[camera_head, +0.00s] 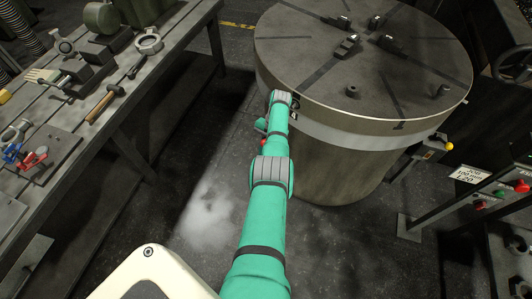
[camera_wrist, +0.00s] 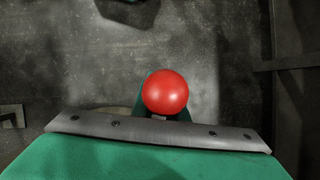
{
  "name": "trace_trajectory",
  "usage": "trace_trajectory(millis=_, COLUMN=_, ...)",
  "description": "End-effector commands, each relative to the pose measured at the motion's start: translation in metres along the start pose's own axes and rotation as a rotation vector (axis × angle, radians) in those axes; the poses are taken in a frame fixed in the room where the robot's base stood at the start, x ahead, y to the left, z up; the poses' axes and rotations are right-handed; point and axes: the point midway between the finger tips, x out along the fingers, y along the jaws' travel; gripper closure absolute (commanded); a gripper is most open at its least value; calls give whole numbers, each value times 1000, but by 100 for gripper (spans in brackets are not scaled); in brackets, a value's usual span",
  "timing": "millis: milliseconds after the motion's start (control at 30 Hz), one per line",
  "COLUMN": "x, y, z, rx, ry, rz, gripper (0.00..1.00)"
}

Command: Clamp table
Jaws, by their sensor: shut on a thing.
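The round grey table (camera_head: 300,60) stands on a drum-shaped base at the upper middle of the head view. My arm reaches up to its near left side. My gripper (camera_head: 262,127) is at the arm's far end, low beside the table's side and partly hidden by the arm. A red ball knob (camera_head: 263,142) shows at the gripper. In the wrist view the red ball knob (camera_wrist: 165,92) sits in the middle, and my gripper is shut on it. The fingertips are mostly hidden, and the lever under the knob cannot be made out.
A workbench (camera_head: 150,75) with castings, a hammer (camera_head: 103,103) and clamps runs along the left. A control panel (camera_head: 500,195) with red and green buttons stands at right. A yellow-knobbed part (camera_head: 448,146) sticks out at the table's right side. Dark floor lies between.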

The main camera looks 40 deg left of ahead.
Motion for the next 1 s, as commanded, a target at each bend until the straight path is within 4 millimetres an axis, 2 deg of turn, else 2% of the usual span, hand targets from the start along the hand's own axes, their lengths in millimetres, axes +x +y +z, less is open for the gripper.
trace_trajectory(millis=33, x=-2, y=-5, z=0, rx=-3, ry=4, rz=-5, gripper=100)
trace_trajectory(millis=467, x=-1, y=-4, z=0, rx=-2, ry=1, rz=-5, gripper=100)
trace_trajectory(millis=500, x=-2, y=-4, z=0, rx=-1, ry=0, rz=-6, gripper=85)
trace_trajectory(millis=567, x=-2, y=-2, z=0, rx=1, ry=-1, rz=-6, gripper=71)
trace_trajectory(millis=867, x=-2, y=4, z=-2, rx=9, ry=-5, rz=-6, gripper=69)
trace_trajectory(millis=1000, x=-10, y=3, z=-1, rx=7, ry=-4, rz=-6, gripper=69)
